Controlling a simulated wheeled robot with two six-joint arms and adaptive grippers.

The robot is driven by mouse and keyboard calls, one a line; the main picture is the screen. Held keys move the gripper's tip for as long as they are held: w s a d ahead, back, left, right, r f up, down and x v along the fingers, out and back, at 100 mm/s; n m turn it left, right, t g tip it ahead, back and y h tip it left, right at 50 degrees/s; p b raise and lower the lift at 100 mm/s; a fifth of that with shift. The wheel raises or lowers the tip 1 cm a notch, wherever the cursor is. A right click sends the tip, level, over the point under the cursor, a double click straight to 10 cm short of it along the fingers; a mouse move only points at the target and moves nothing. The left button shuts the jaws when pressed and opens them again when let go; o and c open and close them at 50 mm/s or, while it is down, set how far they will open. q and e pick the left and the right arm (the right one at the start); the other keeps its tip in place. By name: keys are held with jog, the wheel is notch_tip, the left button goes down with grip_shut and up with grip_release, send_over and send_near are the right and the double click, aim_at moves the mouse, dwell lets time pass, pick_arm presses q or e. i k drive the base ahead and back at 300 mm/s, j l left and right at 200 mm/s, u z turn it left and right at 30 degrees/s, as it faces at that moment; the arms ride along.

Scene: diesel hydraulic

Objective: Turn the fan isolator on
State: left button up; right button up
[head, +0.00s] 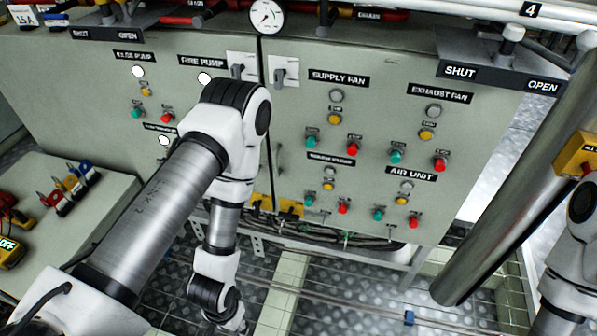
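Two rotary isolator switches on white plates sit at the top middle of the grey control panel, one on each door. The right-door isolator (279,72) is beside the SUPPLY FAN label, and its grey handle looks upright. The left-door isolator (238,71) is beside the FIRE PUMP label. I cannot read any marking that names either one as the fan isolator. My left arm crosses in front of the left door and bends down to the bottom edge; its gripper is out of view. My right arm shows at the right edge, its gripper also out of view.
The panel (390,75) carries several lamps and buttons under SUPPLY FAN, EXHAUST FAN and AIR UNIT labels. A round gauge (267,16) is above the door seam. A thick metal pipe (515,170) slants at the right. A bench (85,230) with padlocks and a meter is at the left.

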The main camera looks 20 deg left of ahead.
aim_at(285, 215)
jog(key=u, duration=0.8)
